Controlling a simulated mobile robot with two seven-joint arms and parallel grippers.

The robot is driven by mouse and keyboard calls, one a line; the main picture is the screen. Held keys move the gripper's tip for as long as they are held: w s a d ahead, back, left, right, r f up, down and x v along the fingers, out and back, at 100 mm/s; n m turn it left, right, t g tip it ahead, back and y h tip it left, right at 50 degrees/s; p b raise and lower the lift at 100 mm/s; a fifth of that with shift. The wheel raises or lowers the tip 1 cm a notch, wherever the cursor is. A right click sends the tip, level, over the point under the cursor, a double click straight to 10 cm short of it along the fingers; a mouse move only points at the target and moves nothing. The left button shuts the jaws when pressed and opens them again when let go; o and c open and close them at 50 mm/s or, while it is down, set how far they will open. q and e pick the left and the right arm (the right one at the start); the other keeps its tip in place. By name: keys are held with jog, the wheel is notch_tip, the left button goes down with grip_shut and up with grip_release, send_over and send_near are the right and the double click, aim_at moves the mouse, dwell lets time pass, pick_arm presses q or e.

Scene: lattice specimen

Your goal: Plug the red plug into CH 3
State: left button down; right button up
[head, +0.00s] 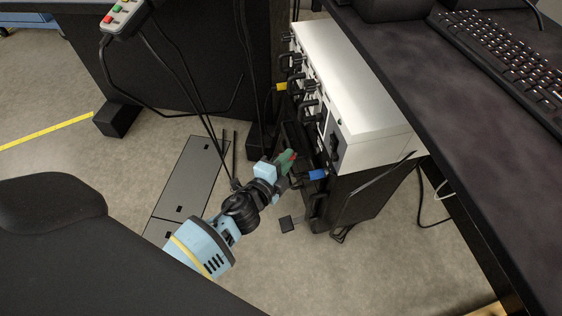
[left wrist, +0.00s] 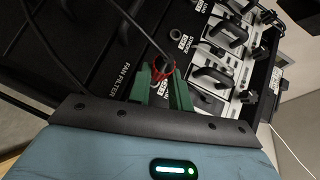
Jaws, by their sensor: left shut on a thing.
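My left gripper (head: 288,159) comes in from the lower left with green fingers and is shut on the red plug (head: 294,155). In the left wrist view the red plug (left wrist: 163,70) sits between the green fingertips, with a dark cable rising from it. The plug is in front of the rack unit (head: 365,95), which has a white top and a dark front with handles. I cannot tell whether the plug touches the panel. Small labels show on the panel (left wrist: 112,45) near the plug; which socket is CH 3 is not legible. My right gripper is not in view.
A blue plug (head: 317,174) and a yellow plug (head: 281,87) are on the rack front, on either side of my gripper. Cables hang from a button box (head: 122,18). A dark desk with a keyboard (head: 505,65) stands right. Open floor (head: 270,265) lies below.

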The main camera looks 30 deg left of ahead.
pick_arm(q)
jog(key=shift+w+d+b, duration=0.3)
jog(key=shift+w+d, duration=0.95)
jog(key=shift+d, duration=0.2)
jog(key=c, duration=1.8)
grip_release()
grip_shut()
